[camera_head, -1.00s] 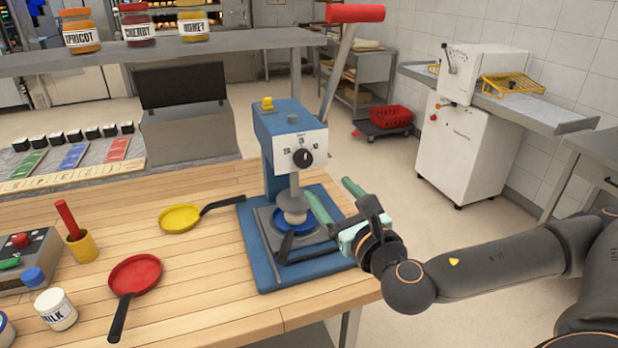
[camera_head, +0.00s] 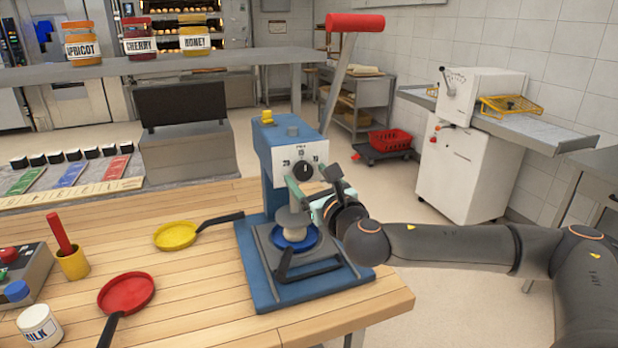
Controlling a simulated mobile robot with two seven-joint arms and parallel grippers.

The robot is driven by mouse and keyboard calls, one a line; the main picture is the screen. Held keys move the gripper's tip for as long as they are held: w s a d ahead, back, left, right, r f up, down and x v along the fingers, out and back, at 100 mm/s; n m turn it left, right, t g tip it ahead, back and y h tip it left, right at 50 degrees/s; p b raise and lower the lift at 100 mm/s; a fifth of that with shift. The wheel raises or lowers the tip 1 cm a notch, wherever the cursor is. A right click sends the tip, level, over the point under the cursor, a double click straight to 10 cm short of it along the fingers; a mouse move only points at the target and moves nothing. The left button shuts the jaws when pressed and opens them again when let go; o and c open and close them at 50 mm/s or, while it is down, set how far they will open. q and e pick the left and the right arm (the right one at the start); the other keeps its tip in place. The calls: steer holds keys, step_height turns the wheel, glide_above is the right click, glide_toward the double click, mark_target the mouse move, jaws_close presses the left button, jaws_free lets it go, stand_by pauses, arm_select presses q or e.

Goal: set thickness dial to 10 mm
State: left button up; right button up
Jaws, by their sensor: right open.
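The blue press (camera_head: 262,180) stands on the wooden counter. Its white front plate (camera_head: 284,161) carries a round black dial (camera_head: 302,170) with small numbers around it. The numbers and the dial's pointer are too small to read surely. My right gripper (camera_head: 312,179) is open in front of the plate, just below and around the dial's level. One green finger is left of the dial and the dark finger part is to its right. Contact with the dial cannot be told. My left gripper is not in view.
A blue pan (camera_head: 296,240) sits in the press base, below my gripper. The press's long lever with a red handle (camera_head: 354,22) rises above. Yellow (camera_head: 178,235) and red (camera_head: 126,292) pans lie to the left. A white machine (camera_head: 468,165) stands beyond, at right.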

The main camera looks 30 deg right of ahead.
steer(key=shift+c, duration=0.2)
jaws_close()
stand_by(0.5)
